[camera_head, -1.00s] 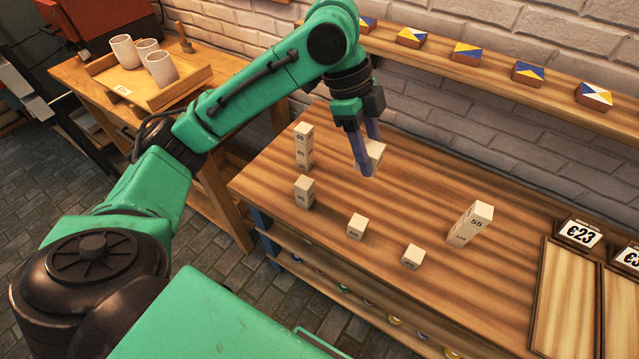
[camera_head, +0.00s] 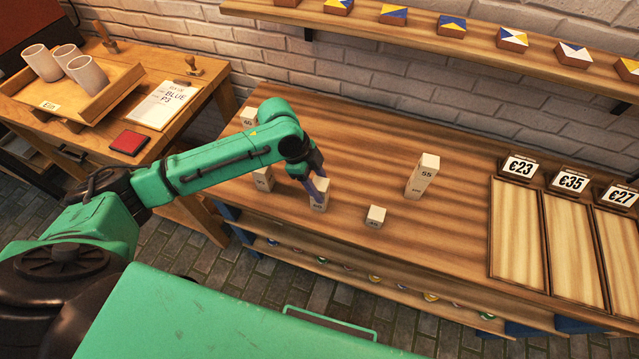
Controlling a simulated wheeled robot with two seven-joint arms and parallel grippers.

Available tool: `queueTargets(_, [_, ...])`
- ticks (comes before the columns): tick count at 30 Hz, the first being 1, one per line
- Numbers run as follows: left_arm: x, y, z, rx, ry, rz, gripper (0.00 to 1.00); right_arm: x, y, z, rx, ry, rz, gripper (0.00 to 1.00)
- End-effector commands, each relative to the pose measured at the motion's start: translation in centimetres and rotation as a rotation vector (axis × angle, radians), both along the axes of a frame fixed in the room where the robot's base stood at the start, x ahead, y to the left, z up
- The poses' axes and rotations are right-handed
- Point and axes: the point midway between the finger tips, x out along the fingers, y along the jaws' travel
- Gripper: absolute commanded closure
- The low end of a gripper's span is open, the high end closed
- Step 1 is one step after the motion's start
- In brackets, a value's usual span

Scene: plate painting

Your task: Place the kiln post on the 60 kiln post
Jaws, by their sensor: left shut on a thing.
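My left gripper (camera_head: 316,187) is shut on a pale kiln post (camera_head: 321,184), whose face is partly hidden by the fingers. The held post is at the 60 kiln post (camera_head: 318,206), which stands near the front edge of the workbench. The two look lined up one above the other; I cannot tell whether they touch. The arm covers part of the view left of them. My right gripper is not in view.
A low post (camera_head: 375,217) and a tall stack marked 55 (camera_head: 423,175) stand to the right. A post (camera_head: 263,180) and a stack (camera_head: 248,116) are partly behind my arm. Price signs (camera_head: 519,168) and wooden trays (camera_head: 517,287) fill the bench's right end.

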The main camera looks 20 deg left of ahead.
Motion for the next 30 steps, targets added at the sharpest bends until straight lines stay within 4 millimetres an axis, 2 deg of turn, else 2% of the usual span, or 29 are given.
queueTargets(5, [0.0,0.0,-0.3,-0.001,0.000,0.001,1.00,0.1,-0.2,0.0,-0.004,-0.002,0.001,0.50])
queueTargets(6, [0.0,0.0,-0.2,0.000,0.000,0.001,0.35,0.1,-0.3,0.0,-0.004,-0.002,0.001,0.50])
queueTargets(7, [0.0,0.0,-0.2,0.000,0.000,0.001,0.24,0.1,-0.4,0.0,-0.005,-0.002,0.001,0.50])
queueTargets(8, [0.0,0.0,-0.2,0.000,0.000,0.001,0.20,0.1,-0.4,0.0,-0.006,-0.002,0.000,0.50])
queueTargets(16, [0.0,0.0,-0.2,0.000,0.000,0.001,0.20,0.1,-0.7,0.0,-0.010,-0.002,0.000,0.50])
queueTargets(20, [0.1,0.3,0.8,0.000,-0.001,0.001,0.20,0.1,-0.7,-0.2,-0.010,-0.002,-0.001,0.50])
queueTargets(23, [0.1,1.2,2.6,0.001,-0.005,0.002,0.20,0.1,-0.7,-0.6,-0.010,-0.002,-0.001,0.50])
queueTargets(30, [0.2,3.7,8.7,0.000,-0.003,0.002,0.20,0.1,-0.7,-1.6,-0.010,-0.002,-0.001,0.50])
